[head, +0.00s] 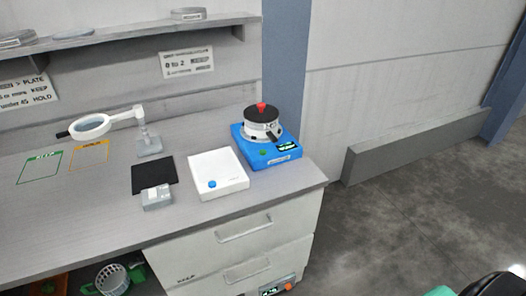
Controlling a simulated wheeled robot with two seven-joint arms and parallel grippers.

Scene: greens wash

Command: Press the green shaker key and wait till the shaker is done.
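The shaker (286,158) is a blue box at the right end of the bench. A round metal vessel (262,131) with a black lid and red knob sits on top of it. A small green key (263,153) is on its front face. Beside the key is a dark display (288,147) with green marks too small to read. Whether the shaker is running cannot be told. Neither of my grippers shows in the head view, and nothing is seen touching the key.
A black mat (150,177), a small grey device (157,198) and a magnifier (91,126) are farther left. A shelf (120,36) hangs above. Open floor (400,215) lies right of the bench.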

